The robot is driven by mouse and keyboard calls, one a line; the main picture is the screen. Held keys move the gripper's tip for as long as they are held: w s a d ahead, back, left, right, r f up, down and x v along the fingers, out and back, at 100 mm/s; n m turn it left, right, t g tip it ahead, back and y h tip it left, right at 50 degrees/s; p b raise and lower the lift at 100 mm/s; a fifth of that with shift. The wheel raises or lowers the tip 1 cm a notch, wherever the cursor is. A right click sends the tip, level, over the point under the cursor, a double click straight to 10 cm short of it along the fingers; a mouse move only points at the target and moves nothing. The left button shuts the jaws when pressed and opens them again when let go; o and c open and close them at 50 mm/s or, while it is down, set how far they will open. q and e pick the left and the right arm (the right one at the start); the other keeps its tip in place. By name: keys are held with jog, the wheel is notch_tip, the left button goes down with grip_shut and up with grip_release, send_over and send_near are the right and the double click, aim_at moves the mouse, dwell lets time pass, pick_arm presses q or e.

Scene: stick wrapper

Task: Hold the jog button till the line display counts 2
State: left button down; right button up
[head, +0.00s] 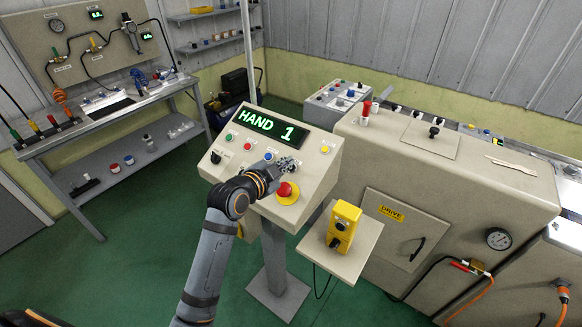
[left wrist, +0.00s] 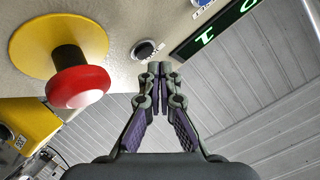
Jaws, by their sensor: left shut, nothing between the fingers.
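The line display (head: 268,126) on the sloped control panel (head: 312,172) reads "HAND 1" in green. My left gripper (head: 288,165) is shut and empty, low over the middle of the panel, just above the red mushroom button (head: 286,190). In the left wrist view its closed fingertips (left wrist: 160,68) are beside a round black button (left wrist: 147,50). I cannot tell whether they touch it. The red mushroom button on its yellow disc (left wrist: 58,28) is left of the fingers. The button labels are too small to read, and the gripper hides part of the panel. My right gripper is not in view.
A yellow box with a black knob (head: 343,227) stands on a side shelf (head: 352,258) right of the panel. A beige machine cabinet (head: 460,180) is behind it at the right. A workbench (head: 110,118) is at the left. The green floor between is open.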

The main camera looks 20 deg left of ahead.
pick_arm(q)
jog(key=shift+f, duration=0.15)
jog(key=shift+w+d+f, duration=0.1)
jog(key=shift+w+f, duration=0.1)
jog(key=shift+f, duration=0.05)
jog(key=shift+w+f+b, duration=0.15)
jog(key=shift+f+b, duration=0.2)
jog(key=shift+b, duration=0.05)
dwell(0.9)
jog(key=shift+r, duration=0.1)
dwell(4.2)
jog(key=shift+s+r+p, duration=0.35)
jog(key=shift+r+p, duration=0.3)
jog(key=shift+p, duration=0.2)
jog(key=shift+r, duration=0.1)
jog(key=shift+s+r+p, duration=0.1)
jog(key=shift+r+p, duration=0.2)
jog(key=shift+p, duration=0.1)
jog(key=r+p, duration=0.1)
jog(key=s+r+p, duration=0.1)
jog(key=s+a+r+p, duration=0.1)
jog(key=shift+r, duration=0.3)
